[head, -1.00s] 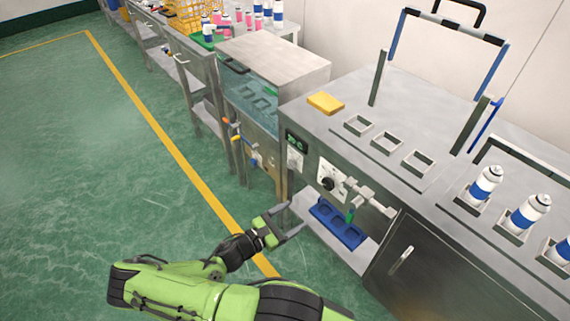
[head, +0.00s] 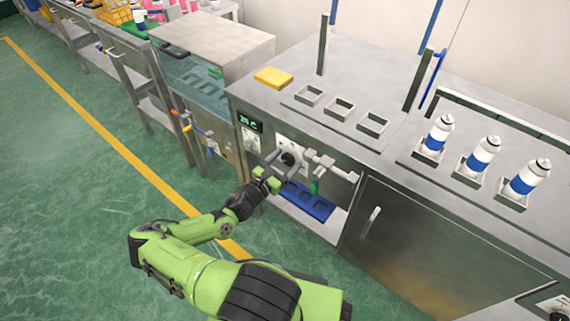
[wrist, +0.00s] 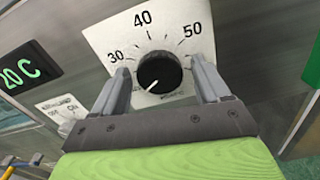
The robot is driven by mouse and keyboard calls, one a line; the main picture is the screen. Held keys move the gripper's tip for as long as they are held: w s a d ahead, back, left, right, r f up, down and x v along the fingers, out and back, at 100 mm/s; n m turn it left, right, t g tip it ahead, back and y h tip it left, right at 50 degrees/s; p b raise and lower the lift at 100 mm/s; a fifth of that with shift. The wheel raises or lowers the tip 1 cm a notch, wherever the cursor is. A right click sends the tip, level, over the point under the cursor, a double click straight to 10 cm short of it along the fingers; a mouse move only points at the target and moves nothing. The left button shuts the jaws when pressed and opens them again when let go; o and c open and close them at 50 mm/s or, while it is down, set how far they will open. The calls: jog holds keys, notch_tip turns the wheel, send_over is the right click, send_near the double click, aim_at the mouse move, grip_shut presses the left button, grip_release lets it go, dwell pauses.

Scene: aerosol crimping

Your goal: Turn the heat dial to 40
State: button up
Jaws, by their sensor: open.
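The heat dial (wrist: 160,72) is a black round knob on a white scale plate marked 30, 40 and 50. Its white pointer line points to the lower left, below the 30 mark. In the head view the dial (head: 288,158) sits on the cabinet's front panel. My gripper (wrist: 157,70) is open, with one finger on each side of the knob in the wrist view; I cannot tell whether they touch it. In the head view my gripper (head: 279,166) is in front of the dial. A green display (wrist: 27,74) reads 20 C.
A switch plate (wrist: 62,118) is left of the dial. A valve-like metal fitting (head: 330,166) sticks out just right of the dial. A blue tray (head: 306,202) lies in the recess below. White and blue cans (head: 482,154) stand on top.

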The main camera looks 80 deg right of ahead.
jog(key=c, duration=1)
jog(key=shift+c, duration=0.2)
jog(key=shift+m, duration=0.3)
jog(key=m, duration=0.5)
jog(key=shift+p, duration=0.3)
jog(key=m, duration=0.6)
jog(key=shift+m, duration=0.4)
jog(key=m+b, duration=0.1)
jog(key=m, duration=0.4)
jog(key=m+b, duration=0.1)
jog(key=m, duration=0.5)
jog(key=shift+r, duration=0.1)
jog(key=shift+m, duration=0.3)
